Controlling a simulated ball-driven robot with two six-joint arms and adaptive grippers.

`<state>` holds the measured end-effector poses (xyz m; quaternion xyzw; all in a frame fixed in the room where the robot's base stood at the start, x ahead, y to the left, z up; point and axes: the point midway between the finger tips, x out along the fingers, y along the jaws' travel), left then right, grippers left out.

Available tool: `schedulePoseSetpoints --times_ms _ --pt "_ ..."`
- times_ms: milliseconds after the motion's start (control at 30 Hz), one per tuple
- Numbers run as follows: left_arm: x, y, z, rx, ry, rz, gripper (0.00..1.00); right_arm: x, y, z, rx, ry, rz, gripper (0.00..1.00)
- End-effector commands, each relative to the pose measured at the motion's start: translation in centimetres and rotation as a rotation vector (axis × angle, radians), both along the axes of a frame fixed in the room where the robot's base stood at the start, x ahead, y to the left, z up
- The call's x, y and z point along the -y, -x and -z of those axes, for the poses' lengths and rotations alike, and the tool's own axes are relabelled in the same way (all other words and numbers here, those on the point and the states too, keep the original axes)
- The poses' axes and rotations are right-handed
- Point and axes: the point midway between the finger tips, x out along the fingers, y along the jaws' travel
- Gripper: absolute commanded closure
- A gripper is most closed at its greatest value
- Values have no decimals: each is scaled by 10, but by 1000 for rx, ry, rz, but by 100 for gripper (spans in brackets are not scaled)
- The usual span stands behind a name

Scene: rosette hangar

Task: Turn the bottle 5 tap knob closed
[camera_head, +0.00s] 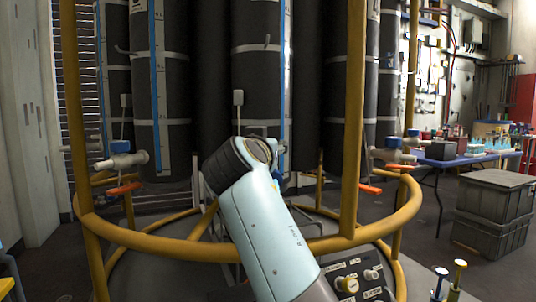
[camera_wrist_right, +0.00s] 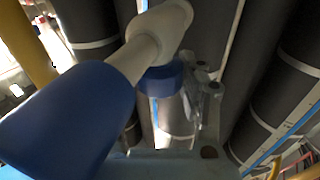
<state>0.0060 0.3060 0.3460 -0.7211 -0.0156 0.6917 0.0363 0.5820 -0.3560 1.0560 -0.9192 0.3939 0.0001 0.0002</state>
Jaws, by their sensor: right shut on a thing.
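Dark bottles stand in a rosette; the middle bottle (camera_head: 257,60) has my right arm in front of it. The arm hides most of this bottle's tap in the head view. In the right wrist view the tap shows close up, with a pale pipe (camera_wrist_right: 150,40), a large blue end (camera_wrist_right: 70,115) at the left and a blue tap knob (camera_wrist_right: 160,79) below the pipe. My right gripper (camera_wrist_right: 190,90) is at this knob with its grey finger links beside it, shut on it; the exact contact is partly hidden. I cannot read a bottle number. My left gripper is out of view.
A yellow rail (camera_head: 150,242) rings the bottles, with an upright post (camera_head: 353,120) right of my arm. Other taps with orange handles show at left (camera_head: 125,160) and right (camera_head: 390,157). Grey crates (camera_head: 495,205) and a blue table (camera_head: 455,161) stand at right.

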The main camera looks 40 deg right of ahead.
Motion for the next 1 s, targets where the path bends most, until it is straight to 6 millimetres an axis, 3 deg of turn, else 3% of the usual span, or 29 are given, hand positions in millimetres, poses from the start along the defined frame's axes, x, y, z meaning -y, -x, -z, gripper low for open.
schedulePoseSetpoints --times_ms 333,367,567,833,1000 --pt "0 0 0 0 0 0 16 0 0 0 -3 1 2 93" --pt "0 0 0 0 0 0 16 0 0 0 -3 1 2 60" --pt "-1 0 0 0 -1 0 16 0 0 0 -1 1 2 35" --pt "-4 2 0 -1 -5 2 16 0 0 -1 0 1 2 35" --pt "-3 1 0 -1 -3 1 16 0 0 -22 6 -1 1 35"
